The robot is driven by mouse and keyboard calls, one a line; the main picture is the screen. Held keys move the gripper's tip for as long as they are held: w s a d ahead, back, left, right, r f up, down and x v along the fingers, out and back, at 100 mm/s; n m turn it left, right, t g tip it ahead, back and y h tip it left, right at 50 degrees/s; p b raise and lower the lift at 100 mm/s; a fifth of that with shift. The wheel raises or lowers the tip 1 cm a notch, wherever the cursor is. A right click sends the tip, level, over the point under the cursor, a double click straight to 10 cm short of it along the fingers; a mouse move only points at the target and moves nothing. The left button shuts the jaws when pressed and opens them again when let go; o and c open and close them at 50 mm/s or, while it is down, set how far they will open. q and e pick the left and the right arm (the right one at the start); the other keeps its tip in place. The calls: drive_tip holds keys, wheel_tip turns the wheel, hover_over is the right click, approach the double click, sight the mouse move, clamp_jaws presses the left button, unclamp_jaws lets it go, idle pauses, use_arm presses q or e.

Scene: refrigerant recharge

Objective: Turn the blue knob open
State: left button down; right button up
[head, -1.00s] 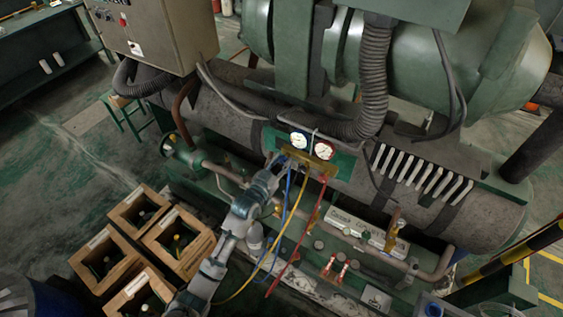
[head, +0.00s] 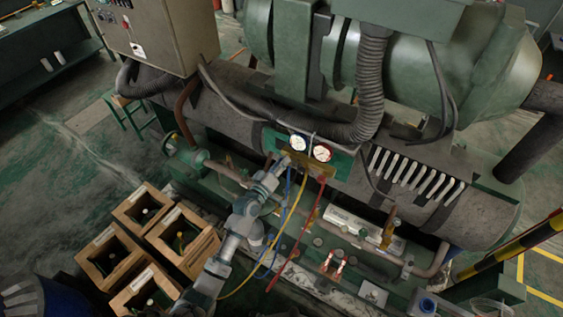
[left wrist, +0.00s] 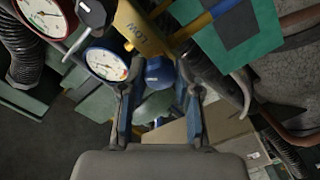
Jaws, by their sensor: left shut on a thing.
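The blue knob (left wrist: 159,71) shows in the left wrist view, at the end of the yellow manifold (left wrist: 137,28) marked "LOW". My left gripper (left wrist: 158,88) has one finger on each side of the knob and is shut on it. In the head view, my left gripper (head: 283,164) reaches the left end of the manifold, below the two gauges, and covers the knob. The blue-rimmed gauge (head: 298,143) and the red-rimmed gauge (head: 322,152) sit above the manifold. My right gripper is in neither view.
Blue (head: 287,190), yellow (head: 292,212) and red (head: 300,232) hoses hang from the manifold close to my left arm. Wooden crates (head: 112,254) with bottles stand on the floor at lower left. Pipes and valves (head: 388,226) run along the machine's front.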

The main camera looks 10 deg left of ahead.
use_arm(q)
drive_tip(key=n+p, duration=0.2)
drive_tip(key=n, duration=0.8)
drive_tip(key=shift+a+f, duration=0.1)
drive_tip(key=shift+f, duration=0.05)
drive_tip(key=shift+f+n, duration=0.1)
drive_tip(key=shift+n, duration=0.3)
drive_tip(key=c, duration=1)
unclamp_jaws()
drive_tip(key=shift+o, duration=0.9)
drive_tip(key=shift+w, duration=0.1)
drive_tip(key=shift+a, duration=0.1)
